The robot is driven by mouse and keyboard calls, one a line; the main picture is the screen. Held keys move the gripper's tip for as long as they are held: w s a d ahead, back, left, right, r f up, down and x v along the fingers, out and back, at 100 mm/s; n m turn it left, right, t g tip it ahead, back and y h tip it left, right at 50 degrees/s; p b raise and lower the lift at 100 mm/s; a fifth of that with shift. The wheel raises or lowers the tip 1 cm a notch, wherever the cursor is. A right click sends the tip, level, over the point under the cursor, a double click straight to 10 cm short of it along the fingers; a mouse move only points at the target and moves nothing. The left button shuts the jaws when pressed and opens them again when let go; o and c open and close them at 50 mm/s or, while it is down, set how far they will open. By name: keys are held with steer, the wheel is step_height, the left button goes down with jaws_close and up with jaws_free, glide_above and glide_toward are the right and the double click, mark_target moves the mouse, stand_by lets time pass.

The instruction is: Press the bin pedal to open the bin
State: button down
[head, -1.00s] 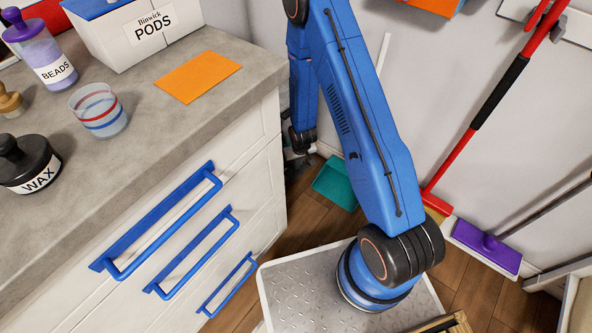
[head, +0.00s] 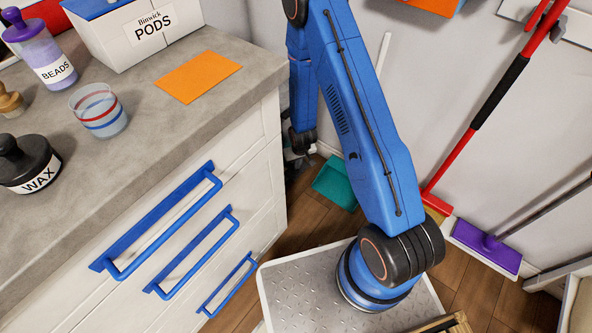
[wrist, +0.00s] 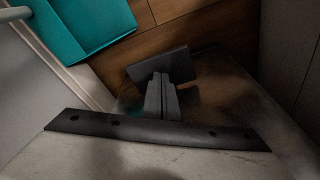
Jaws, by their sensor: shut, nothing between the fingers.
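In the wrist view, a dark grey flat plate, which looks like the bin pedal (wrist: 172,62), sits low over the wooden floor near the middle. My gripper (wrist: 161,82) is shut and empty, its two fingers together with their tips at the near edge of the plate. I cannot tell whether they touch it. A smooth surface with brownish reflections, perhaps the bin (wrist: 225,95), lies right of the fingers. The bin lid is not clearly seen. In the head view, the counter corner and my arm hide most of the gripper and the pedal.
A teal dustpan (head: 335,182) lies on the floor beside the wall; it also shows in the wrist view (wrist: 85,25). The counter with blue-handled drawers (head: 185,240) stands at left. A red broom (head: 470,130) and a purple mop head (head: 487,247) stand at right.

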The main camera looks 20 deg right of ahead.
mark_target(297, 171)
steer(key=shift+f, duration=2.6)
steer(key=shift+r, duration=0.15)
step_height(297, 171, up, 14)
steer(key=shift+f, duration=0.2)
